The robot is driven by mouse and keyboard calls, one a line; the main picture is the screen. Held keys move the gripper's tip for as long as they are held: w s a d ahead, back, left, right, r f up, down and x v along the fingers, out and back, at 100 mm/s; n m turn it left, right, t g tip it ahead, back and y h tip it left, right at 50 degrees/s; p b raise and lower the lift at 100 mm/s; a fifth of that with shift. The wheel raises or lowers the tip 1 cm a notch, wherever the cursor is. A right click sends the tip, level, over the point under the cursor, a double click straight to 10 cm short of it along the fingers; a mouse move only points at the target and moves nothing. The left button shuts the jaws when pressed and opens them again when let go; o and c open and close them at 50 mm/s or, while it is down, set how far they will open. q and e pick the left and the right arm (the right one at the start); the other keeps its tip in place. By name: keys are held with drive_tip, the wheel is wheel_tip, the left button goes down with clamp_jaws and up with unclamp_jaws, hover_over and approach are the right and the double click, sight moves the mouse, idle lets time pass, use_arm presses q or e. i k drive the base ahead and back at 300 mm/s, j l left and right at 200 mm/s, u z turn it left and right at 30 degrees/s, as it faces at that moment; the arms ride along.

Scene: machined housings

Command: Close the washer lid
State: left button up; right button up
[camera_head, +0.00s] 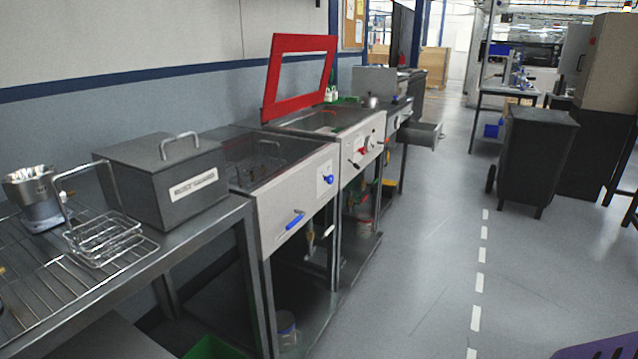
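A red rectangular frame (299,106), which looks like the washer lid, stands raised and nearly upright at the back of a metal washer unit (364,153). The wall shows through its middle. The basin (322,121) below it is uncovered. The washer's front panel has red and dark knobs. Neither of my grippers is in the head view.
A nearer basin unit (287,206) has blue handles. A grey lidded box (178,187) and a wire basket (105,241) are on a metal bench (190,262) at left. A dark wheeled bin (537,155) stands at right. The aisle floor (430,240) between is clear.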

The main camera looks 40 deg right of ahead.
sight(282, 43)
drive_tip(key=z, duration=1.2)
